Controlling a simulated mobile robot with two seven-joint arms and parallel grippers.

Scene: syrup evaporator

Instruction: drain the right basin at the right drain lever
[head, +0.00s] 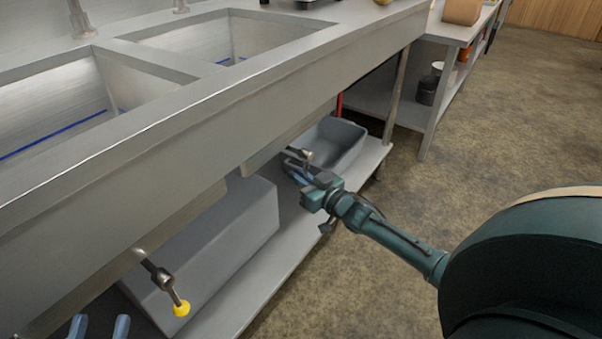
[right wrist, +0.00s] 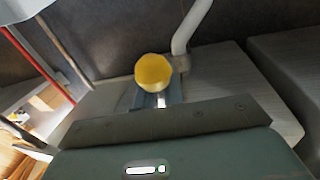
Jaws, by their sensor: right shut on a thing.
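The right basin (head: 205,42) is set in the steel counter, with a blue line low inside it. Below it, the right drain lever (head: 301,153) sticks out under the counter's front. My right gripper (head: 294,172) is at this lever and shut on its end. In the right wrist view the lever's yellow knob (right wrist: 153,72) shows at the fingers, with a pale pipe behind it. The left drain lever (head: 164,280), with its own yellow knob, hangs apart to the left. My left gripper (head: 99,328) shows only two blue fingertips, spread apart, at the bottom edge.
The left basin (head: 50,105) also has a blue line. A grey tub (head: 342,142) stands on the lower shelf (head: 245,290) under the right basin, and a larger grey bin (head: 225,235) under the left. A shelf unit stands at the back right. The floor (head: 500,120) is clear.

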